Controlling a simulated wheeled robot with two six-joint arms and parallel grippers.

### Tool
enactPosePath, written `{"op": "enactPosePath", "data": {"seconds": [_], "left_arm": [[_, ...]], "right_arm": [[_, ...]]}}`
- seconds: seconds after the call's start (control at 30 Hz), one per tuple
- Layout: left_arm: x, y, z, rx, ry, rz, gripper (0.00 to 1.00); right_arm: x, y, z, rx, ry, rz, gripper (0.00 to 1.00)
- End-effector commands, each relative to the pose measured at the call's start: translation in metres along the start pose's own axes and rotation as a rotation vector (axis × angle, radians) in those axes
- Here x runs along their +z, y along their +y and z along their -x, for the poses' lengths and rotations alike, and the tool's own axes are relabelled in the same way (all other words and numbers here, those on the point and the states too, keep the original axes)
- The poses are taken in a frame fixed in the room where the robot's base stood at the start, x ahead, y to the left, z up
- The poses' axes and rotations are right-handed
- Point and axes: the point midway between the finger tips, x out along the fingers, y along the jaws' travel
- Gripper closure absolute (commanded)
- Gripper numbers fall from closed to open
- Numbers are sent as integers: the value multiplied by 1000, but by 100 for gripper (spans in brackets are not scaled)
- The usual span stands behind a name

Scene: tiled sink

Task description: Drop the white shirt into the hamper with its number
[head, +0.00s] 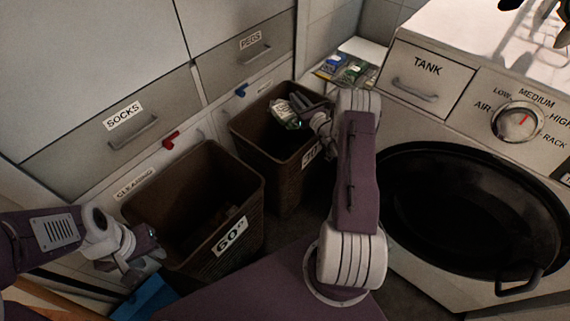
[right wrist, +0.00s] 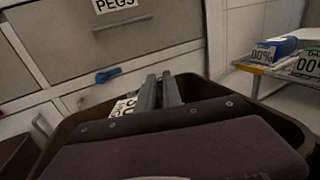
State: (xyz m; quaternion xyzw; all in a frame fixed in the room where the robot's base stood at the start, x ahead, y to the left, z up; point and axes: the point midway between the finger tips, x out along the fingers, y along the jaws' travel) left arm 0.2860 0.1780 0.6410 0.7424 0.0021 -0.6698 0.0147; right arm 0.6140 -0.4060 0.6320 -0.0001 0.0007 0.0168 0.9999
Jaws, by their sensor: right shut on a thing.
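My right gripper (head: 300,110) is over the opening of the rear brown hamper (head: 243,128), shut on a small whitish thing (head: 284,114) that may be the white shirt. In the right wrist view, my right fingers (right wrist: 163,90) point into the hamper, and a white patch with dark marks (right wrist: 122,107) shows beside them; its number is not clear. The rear hamper's label (head: 312,152) is partly hidden by my right arm. The front brown hamper (head: 250,203) is labelled 60°. My left gripper (head: 150,246) is beside its left wall; its fingers are not clear.
Grey drawers marked SOCKS (head: 124,116) and PEGS (head: 250,41) stand behind the hampers. A washing machine (head: 470,120) with a dark round door stands at right. A rack (head: 345,70) with small boxes is at the back. A blue thing (head: 145,298) lies at front left.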

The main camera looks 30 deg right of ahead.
Motion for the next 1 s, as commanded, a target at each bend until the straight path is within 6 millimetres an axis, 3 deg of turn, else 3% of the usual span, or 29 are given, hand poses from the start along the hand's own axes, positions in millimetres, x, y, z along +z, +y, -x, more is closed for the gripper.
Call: {"op": "enactPosePath", "data": {"seconds": [0.23, 0.27, 0.33, 0.67, 0.77, 1.0], "left_arm": [[0, 0, -2, 0, 0, 0, 64], [0, 0, -2, 0, 0, 0, 64], [0, 0, -2, 0, 0, 0, 64], [0, 0, 0, 0, 0, 0, 64], [-1, 0, 10, 0, 0, 0, 64], [-6, 1, 54, 0, 0, 0, 64]], "right_arm": [[-2, 0, 0, 0, -2, 1, 100], [-2, 0, 0, 0, -2, 0, 85], [-2, 0, 0, 0, -2, 0, 65], [-1, 0, 0, 0, 0, 0, 65], [12, 0, 0, 0, -1, 0, 65], [72, 0, 0, 0, -1, 0, 65]]}}
